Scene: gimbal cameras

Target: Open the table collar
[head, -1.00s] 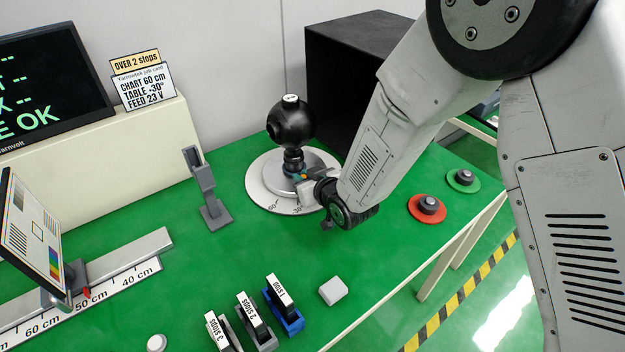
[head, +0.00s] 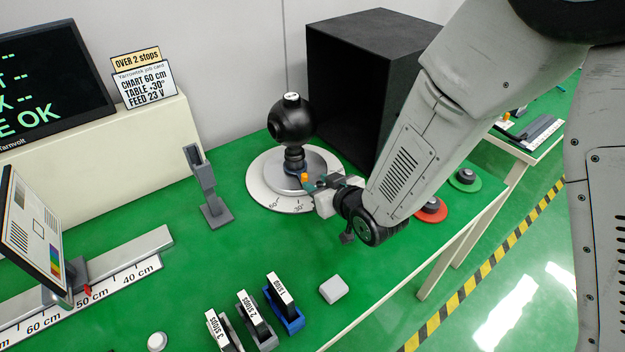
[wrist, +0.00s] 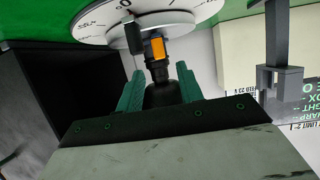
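The round turntable (head: 262,190) with a degree scale stands on the green bench and bears a black ball-shaped gimbal camera (head: 291,122) on a short post. The collar (head: 297,170) is low on that post, with an orange-tipped part (head: 305,177) facing my gripper. The orange part (wrist: 155,47) also shows in the wrist view, beyond my fingers. My gripper (head: 314,186) is at the right front of the turntable, close to the orange part. In the wrist view its teal fingers (wrist: 159,88) are apart, with black parts of the post and camera showing between them. Whether the collar is loose I cannot tell.
A black box (head: 365,85) stands behind the turntable. A grey upright holder (head: 207,188) is to the left. Red (head: 432,211) and green (head: 465,180) buttons sit at right, near my arm. Labelled filter blocks (head: 257,322) and a white block (head: 333,289) lie in front.

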